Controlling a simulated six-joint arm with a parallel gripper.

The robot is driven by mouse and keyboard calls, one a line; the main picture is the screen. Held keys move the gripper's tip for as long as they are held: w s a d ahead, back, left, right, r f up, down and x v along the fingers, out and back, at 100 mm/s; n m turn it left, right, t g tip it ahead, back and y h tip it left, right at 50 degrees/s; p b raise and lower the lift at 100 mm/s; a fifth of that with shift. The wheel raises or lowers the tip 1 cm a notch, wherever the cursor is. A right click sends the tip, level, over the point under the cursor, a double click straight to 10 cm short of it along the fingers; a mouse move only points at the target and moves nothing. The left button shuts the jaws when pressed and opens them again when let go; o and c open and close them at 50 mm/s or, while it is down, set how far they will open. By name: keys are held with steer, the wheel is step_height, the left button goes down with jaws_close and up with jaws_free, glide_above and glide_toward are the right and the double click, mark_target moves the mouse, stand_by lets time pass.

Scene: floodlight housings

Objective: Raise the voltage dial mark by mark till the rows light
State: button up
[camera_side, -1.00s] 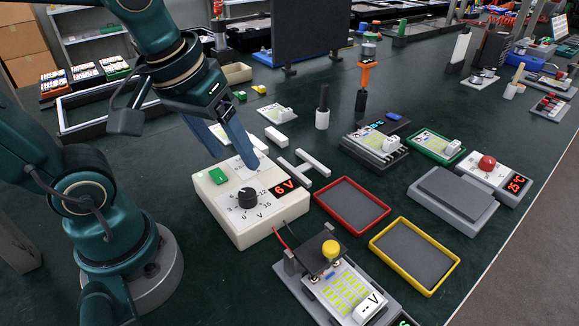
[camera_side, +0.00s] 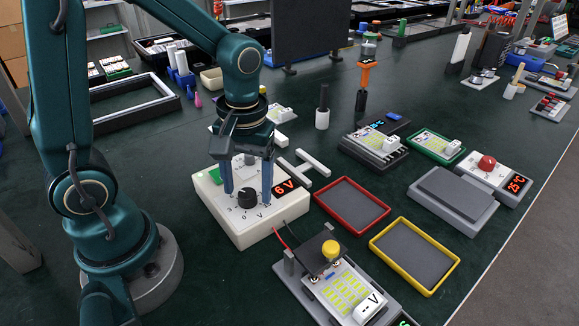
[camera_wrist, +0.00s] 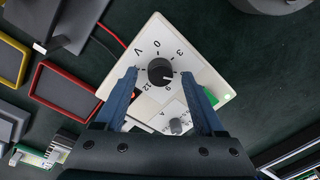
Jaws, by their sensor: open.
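The white supply box (camera_side: 235,222) stands on the bench, with a black voltage dial (camera_side: 247,197) on its top scale. Its red display (camera_side: 285,187) reads 6 V. My gripper (camera_side: 248,190) points down over the box, open, with one blue finger on each side of the dial. In the wrist view the dial (camera_wrist: 160,71) lies between the fingertips, with a gap on both sides. Part of the scale is hidden by a finger. The lamp board (camera_side: 345,290) carries yellow-green rows; I cannot tell if they are lit.
A green switch (camera_side: 215,176) sits on the box near the left finger. A second small knob (camera_wrist: 177,126) shows in the wrist view. Red and yellow trays (camera_side: 352,204) (camera_side: 414,255) lie to the right. Red and black leads run from the box to the lamp board.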

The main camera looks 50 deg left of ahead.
steer(key=shift+f, duration=0.4)
jaws_close()
steer(key=m, duration=0.5)
steer(key=shift+s+m, duration=0.1)
steer(key=shift+m, duration=0.2)
steer(key=m, duration=0.5)
steer(key=shift+t, duration=0.3)
stand_by(0.4)
